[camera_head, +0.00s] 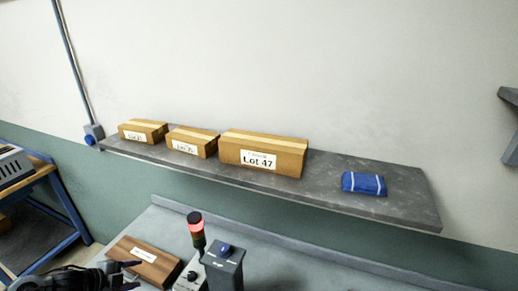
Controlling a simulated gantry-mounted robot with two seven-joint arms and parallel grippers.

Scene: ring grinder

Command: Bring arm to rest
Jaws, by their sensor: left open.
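My left gripper (132,275) is at the bottom left in the head view, with its black fingers apart and nothing seen between them. Its fingertips overlap the left part of a brown wooden box (152,258) with a white label, which lies on the grey bench. I cannot tell whether they touch. Part of my left arm is cut off by the lower edge. My right gripper is not in view.
A grey control box (225,268) and a signal lamp (196,222), lit red, stand right of the wooden box. Above, a wall shelf (325,195) holds cardboard boxes (290,155) and a folded blue cloth (364,184). The bench (310,265) looks clear on the right.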

